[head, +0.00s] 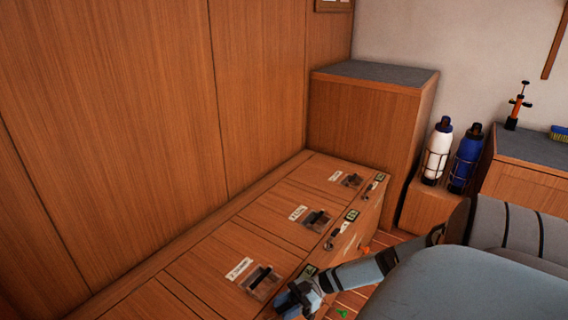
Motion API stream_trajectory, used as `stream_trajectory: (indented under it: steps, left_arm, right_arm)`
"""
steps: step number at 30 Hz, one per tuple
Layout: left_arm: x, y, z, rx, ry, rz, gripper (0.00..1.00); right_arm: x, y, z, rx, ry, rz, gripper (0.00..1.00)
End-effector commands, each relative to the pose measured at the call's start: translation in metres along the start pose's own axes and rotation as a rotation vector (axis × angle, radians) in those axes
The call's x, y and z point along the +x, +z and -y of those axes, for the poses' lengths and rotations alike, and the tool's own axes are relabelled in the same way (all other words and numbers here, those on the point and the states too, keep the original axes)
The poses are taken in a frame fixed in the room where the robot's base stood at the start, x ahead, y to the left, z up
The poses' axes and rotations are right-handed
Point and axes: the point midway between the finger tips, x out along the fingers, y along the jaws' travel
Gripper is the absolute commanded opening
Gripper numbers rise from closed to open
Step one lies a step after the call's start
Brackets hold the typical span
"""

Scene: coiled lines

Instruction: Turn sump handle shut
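A low wooden bench (222,247) runs along the panelled wall with several hatches in its top. Black handles sit in recesses there: a near one (261,281), a middle one (317,220) and a far one (352,181). Each has a white label beside it, too small to read, so I cannot tell which is the sump handle. Small metal levers (331,240) show near the bench's front edge. My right gripper (290,301) is at the bench's front edge, right of and below the near handle. Its fingers are too small and dark to read. My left gripper is out of view.
A tall wooden cabinet (358,117) stands at the bench's far end. A white bottle (437,153) and a blue bottle (465,160) stand in wire holders on a wooden box to its right. A dark-topped counter (536,148) is at the right.

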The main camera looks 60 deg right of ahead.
Motion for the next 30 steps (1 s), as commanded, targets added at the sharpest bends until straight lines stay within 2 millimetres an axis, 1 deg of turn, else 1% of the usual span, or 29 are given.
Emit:
stream_trajectory:
  steps: [9,13,17,21,27,30]
  left_arm:
    - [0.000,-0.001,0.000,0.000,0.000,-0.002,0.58]
    - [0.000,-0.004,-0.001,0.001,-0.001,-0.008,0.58]
    - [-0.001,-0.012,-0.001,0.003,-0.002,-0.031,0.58]
    - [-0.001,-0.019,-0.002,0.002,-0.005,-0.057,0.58]
    - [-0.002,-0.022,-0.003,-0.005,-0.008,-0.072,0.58]
    - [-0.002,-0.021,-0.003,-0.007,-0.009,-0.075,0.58]
  right_arm:
    - [-0.001,-0.001,0.000,-0.001,0.001,-0.001,0.47]
    - [-0.011,-0.001,-0.001,0.000,0.002,0.001,0.47]
    - [-0.035,-0.002,-0.001,0.000,0.003,0.002,0.47]
    - [-0.068,-0.001,-0.001,0.000,0.004,0.003,0.47]
    - [-0.110,-0.001,-0.001,0.000,0.003,0.001,0.47]
    - [-0.124,0.000,-0.001,0.000,0.002,0.001,0.47]
